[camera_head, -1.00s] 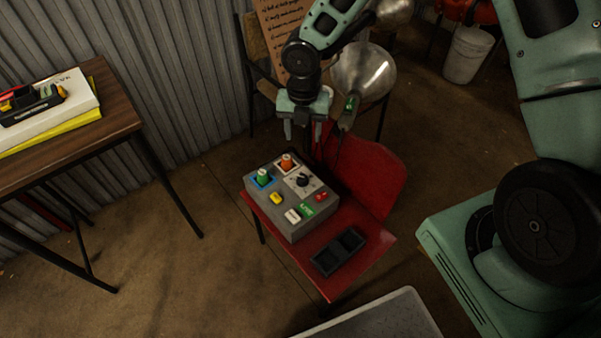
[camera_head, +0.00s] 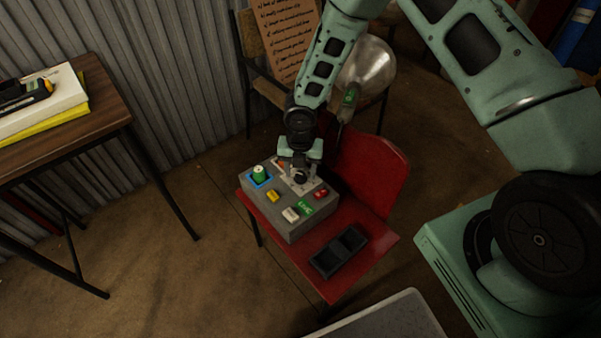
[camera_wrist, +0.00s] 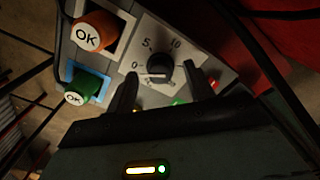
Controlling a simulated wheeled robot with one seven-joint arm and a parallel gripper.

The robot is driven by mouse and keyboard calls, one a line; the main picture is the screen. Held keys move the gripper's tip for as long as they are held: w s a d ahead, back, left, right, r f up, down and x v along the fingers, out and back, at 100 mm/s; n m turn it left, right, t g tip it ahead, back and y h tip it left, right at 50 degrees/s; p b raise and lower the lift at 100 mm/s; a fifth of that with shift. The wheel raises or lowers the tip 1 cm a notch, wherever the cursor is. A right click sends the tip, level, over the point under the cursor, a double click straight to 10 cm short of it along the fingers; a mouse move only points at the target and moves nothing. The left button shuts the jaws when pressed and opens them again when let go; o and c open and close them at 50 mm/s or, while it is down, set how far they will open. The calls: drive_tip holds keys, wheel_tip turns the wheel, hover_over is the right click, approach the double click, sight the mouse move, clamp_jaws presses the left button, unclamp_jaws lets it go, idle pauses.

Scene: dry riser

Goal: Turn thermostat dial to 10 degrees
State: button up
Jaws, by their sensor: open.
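The thermostat dial (camera_wrist: 160,68) is a black knob on a white plate (camera_wrist: 150,33) marked 0, 5, 10 and further marks partly hidden. A pale pointer line on the dial points left, close to the 0 mark. The plate sits on a grey control box (camera_head: 290,229) on a red chair. My gripper (camera_wrist: 163,88) is open, with one dark finger on each side of the dial. I cannot tell whether the fingers touch it.
The box also carries a green knob (camera_head: 259,174), an orange knob (camera_wrist: 96,31), a yellow block (camera_head: 273,196), a white block (camera_head: 291,214), a green label (camera_head: 305,208) and a red piece (camera_head: 321,194). A black tray (camera_head: 338,251) lies on the red chair (camera_head: 372,172). A metal lamp (camera_head: 367,66) stands behind.

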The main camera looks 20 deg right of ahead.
drive_tip(key=shift+f, duration=0.35)
drive_tip(key=c, duration=1)
drive_tip(key=shift+o, duration=0.2)
